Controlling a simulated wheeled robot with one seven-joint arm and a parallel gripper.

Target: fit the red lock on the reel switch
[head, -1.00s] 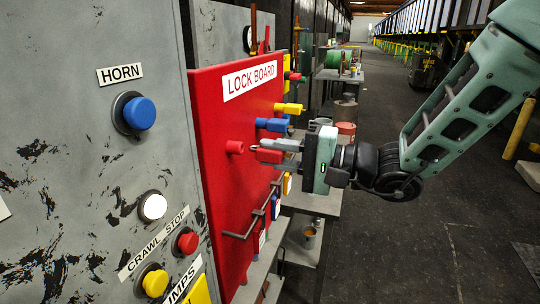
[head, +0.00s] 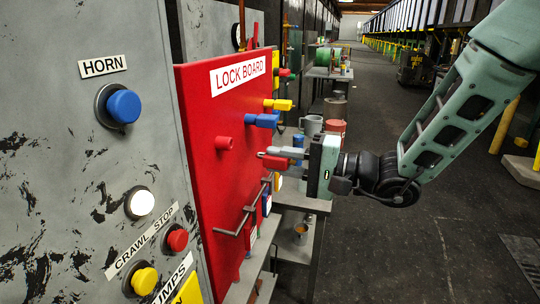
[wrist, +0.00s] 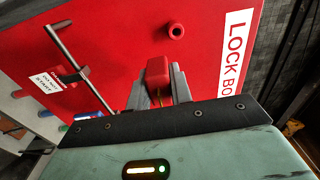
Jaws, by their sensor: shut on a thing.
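My gripper (head: 290,158) is shut on the red lock (head: 274,162) and holds it in the air, off the face of the red lock board (head: 205,190). In the wrist view the red lock (wrist: 158,72) sits between the two grey fingers, with the board behind it. A bare red peg (head: 224,143) stands out from the board to the left of the lock, apart from it; it also shows in the wrist view (wrist: 176,31). I cannot pick out the reel switch in these frames.
A grey bar (head: 243,219) crosses the lower board. The grey panel (head: 60,190) with buttons stands at left. A table with cans lies behind the gripper; the right-hand floor is open.

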